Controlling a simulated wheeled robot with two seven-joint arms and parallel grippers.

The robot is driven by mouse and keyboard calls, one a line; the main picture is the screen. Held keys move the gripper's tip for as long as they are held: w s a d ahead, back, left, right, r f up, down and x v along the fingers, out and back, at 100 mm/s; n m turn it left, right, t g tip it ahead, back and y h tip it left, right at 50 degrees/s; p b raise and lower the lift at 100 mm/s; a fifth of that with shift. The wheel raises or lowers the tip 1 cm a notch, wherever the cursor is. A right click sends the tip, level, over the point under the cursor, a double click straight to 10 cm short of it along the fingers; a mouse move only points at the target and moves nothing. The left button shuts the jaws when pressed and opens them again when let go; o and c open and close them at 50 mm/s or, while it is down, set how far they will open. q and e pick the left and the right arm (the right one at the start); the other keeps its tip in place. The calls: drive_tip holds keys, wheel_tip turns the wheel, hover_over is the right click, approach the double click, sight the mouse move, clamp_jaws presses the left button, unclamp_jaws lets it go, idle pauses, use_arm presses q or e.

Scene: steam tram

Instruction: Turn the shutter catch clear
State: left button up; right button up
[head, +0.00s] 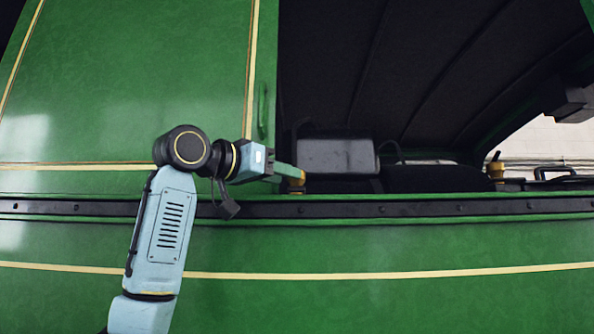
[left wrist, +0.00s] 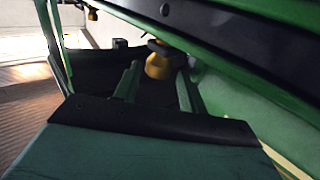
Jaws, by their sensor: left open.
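A brass catch (left wrist: 158,64) with a dark top piece shows in the left wrist view, just beyond and between the two green fingers of my left gripper (left wrist: 158,82). The gap between the fingers is wide, and I cannot tell whether either finger touches the catch. In the head view my left gripper (head: 289,174) reaches right along the black rail, with its fingertips at the brass catch (head: 298,182), which they partly hide. The green shutter panel (head: 262,60) with its upright handle stands just above and left of it. My right gripper is not in view.
A black riveted rail (head: 400,207) runs along the green tram side. A second brass fitting (head: 496,171) stands farther right. A dark box (head: 337,156) sits behind the opening (head: 420,80). The green side below the rail (head: 420,245) is clear.

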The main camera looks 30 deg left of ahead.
sight(296, 184)
use_arm(q)
drive_tip(key=p+x, duration=0.1)
drive_tip(key=x, duration=0.3)
drive_tip(key=shift+r, duration=0.1)
drive_tip(key=shift+w+d, duration=0.1)
drive_tip(key=shift+w, duration=0.3)
drive_tip(key=c, duration=0.7)
drive_tip(key=shift+o, duration=0.2)
drive_tip(key=shift+m+g+h, duration=0.9)
drive_tip(key=shift+m+h, duration=0.7)
drive_tip(key=shift+h, duration=0.8)
drive_tip(key=o, duration=0.7)
drive_tip(key=shift+s, duration=0.1)
drive_tip(key=shift+c, duration=0.2)
drive_tip(key=shift+y, duration=0.3)
